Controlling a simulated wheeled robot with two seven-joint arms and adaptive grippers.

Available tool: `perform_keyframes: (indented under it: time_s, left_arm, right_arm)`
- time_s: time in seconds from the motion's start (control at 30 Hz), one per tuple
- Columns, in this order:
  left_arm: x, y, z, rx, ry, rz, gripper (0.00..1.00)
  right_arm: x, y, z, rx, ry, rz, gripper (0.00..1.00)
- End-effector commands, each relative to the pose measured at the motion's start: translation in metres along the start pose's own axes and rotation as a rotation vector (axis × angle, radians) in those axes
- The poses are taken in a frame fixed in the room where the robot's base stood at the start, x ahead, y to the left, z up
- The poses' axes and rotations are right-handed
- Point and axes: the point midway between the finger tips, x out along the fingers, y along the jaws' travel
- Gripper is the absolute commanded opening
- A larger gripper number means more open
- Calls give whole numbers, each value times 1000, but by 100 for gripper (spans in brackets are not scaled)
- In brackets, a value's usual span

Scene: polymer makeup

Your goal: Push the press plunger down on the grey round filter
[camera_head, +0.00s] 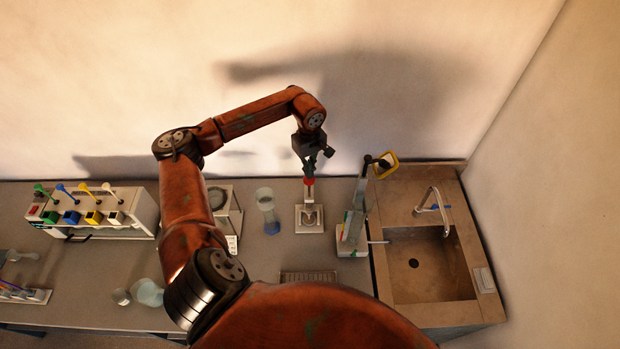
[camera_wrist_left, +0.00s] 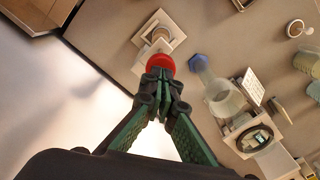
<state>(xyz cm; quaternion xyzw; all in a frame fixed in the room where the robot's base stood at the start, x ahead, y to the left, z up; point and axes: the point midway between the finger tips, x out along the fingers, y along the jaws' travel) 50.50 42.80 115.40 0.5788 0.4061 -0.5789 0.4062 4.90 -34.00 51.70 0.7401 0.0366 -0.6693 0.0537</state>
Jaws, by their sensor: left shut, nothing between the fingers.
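The press plunger has a red round top (camera_wrist_left: 160,63), which also shows as a small red piece in the head view (camera_head: 309,181). My left gripper (camera_wrist_left: 160,76) is shut with its fingertips at the red top. In the head view the left gripper (camera_head: 310,170) points down directly above it. I cannot tell whether the fingertips touch the red top. Below stands the press on a square pale base (camera_head: 299,226), with a round grey part (camera_head: 310,215) in its middle, likely the filter. In the wrist view the base (camera_wrist_left: 176,27) lies beyond the red top. The right gripper is not in view.
A tall stand (camera_head: 354,222) stands close on the right, beside the sink (camera_head: 430,265). A rack with coloured handles (camera_head: 100,212) is at the far left. A dark grate (camera_head: 308,277) lies in front.

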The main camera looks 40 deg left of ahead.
Motion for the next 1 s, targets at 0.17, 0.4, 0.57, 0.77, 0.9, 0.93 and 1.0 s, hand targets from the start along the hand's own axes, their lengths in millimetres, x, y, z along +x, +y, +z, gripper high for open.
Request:
perform_keyframes:
  time_s: [0.17, 0.4, 0.57, 0.77, 0.9, 0.93, 1.0]
  left_arm:
    - [5, 0, 0, 0, 0, 0, 0]
    - [17, 0, 0, 0, 0, -1, 0]
    - [25, 0, 0, 0, 0, 0, 0]
    - [34, 0, 0, 0, 0, 0, 0]
    - [41, 0, 0, 0, 0, 0, 0]
    - [42, 0, 0, 0, 0, 0, 0]
    - [46, 0, 0, 0, 0, 0, 0]
  right_arm:
    - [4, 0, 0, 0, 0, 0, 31]
    - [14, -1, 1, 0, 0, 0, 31]
    - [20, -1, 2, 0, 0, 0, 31]
    - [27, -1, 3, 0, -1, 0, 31]
    - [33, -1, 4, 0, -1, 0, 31]
    - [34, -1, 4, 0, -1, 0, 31]
    - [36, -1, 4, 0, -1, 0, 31]
